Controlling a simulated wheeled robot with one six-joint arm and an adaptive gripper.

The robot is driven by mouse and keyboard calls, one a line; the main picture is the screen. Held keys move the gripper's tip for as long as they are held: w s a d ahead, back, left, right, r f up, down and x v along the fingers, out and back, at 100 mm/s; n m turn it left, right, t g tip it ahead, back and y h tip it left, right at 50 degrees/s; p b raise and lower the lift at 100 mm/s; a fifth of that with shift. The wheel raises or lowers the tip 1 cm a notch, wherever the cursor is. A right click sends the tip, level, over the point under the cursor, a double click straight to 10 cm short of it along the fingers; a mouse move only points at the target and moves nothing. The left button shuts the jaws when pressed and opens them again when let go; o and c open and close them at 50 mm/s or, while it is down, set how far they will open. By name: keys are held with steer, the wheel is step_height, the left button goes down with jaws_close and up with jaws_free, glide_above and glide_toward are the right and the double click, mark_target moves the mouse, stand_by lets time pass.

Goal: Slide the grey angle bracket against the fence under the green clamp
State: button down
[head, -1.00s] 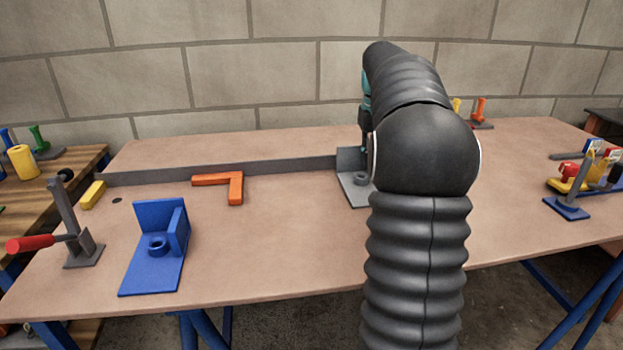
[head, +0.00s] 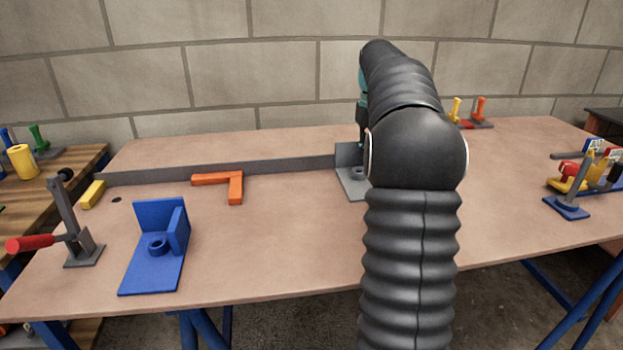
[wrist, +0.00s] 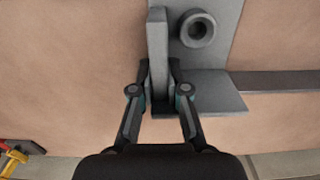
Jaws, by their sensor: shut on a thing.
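The grey angle bracket (head: 351,184) stands at the right end of the visible dark grey fence (head: 270,165), partly hidden by my arm. In the wrist view the bracket (wrist: 224,30) shows a flat base with a round boss and an upright plate (wrist: 157,45). My gripper (wrist: 160,70) is shut on that upright plate, one finger on each side. The fence (wrist: 285,81) runs up to the bracket's edge there; I cannot tell whether they touch. I cannot make out a green clamp at the fence; my arm covers part of that area.
An orange L-shaped piece (head: 236,187) lies by the fence, with a yellow block (head: 93,194) at its left end. A blue bracket (head: 152,262) and red-handled clamp (head: 72,232) stand front left. Other clamps (head: 573,195) stand right. The tabletop (head: 290,240) between is clear.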

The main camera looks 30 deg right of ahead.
steer(key=shift+w, duration=0.1)
stand_by(0.3)
steer(key=c, duration=1.1)
jaws_free()
steer(key=shift+r, duration=4)
